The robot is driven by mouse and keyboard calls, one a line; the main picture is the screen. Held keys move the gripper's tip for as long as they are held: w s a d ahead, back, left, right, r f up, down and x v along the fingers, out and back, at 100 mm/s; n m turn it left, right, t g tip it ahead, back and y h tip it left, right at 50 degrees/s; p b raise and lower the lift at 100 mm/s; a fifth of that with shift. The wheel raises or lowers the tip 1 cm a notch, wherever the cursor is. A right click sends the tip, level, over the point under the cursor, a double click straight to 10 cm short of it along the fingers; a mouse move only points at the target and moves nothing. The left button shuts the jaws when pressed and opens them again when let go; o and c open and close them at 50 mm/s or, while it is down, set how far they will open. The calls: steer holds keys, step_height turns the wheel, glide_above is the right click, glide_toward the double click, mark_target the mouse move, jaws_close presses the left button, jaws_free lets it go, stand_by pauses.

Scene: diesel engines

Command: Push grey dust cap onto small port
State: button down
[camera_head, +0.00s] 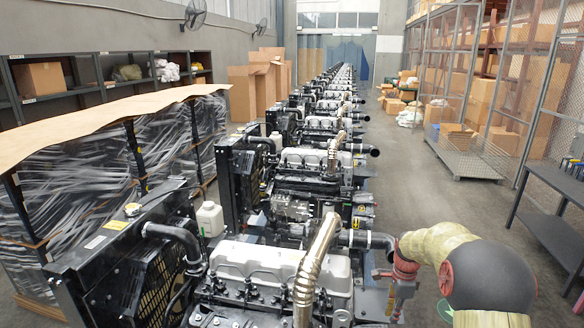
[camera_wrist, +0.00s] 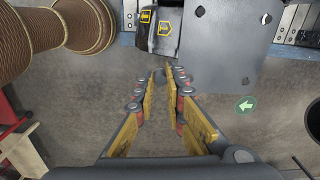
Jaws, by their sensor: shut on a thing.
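My gripper (camera_wrist: 161,82) shows in the wrist view with its two yellow-padded fingers converging at the tips. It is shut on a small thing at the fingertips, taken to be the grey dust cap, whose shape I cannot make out. Just beyond the tips is a dark block with yellow labels (camera_wrist: 158,32), beside a flat grey plate (camera_wrist: 222,45). I cannot pick out the small port in either view. In the head view my arm reaches in at the lower right, beside the nearest engine (camera_head: 265,265), and my gripper's fingers are not clear there.
In the head view a metallic exhaust pipe (camera_head: 316,262) rises from the nearest engine. More engines recede in a row. Bare floor (camera_head: 430,170) lies right of them, before a dark bench (camera_head: 548,220).

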steer(key=shift+w+f+n, duration=0.25)
steer(key=shift+w+n, duration=0.05)
steer(key=shift+n, duration=0.4)
steer(key=shift+s+n, duration=0.2)
steer(key=shift+n, duration=0.6)
steer(key=shift+f+n, duration=0.35)
steer(key=shift+n, duration=0.15)
steer(key=s+a+f+n+b, duration=0.4)
steer(key=f+b, duration=0.4)
steer(key=f, duration=0.2)
steer(key=s+a+f+n+b, duration=0.4)
steer(key=f+b, duration=0.4)
steer(key=f, duration=0.2)
steer(key=s+a+f+n+b, duration=0.3)
steer(key=a+f+n+b, duration=0.2)
steer(key=f, duration=0.5)
steer(key=shift+s+a+f+n+b, duration=0.2)
steer(key=shift+s+f+n+b, duration=0.2)
steer(key=shift+n+b, duration=1)
steer(key=shift+m, duration=0.3)
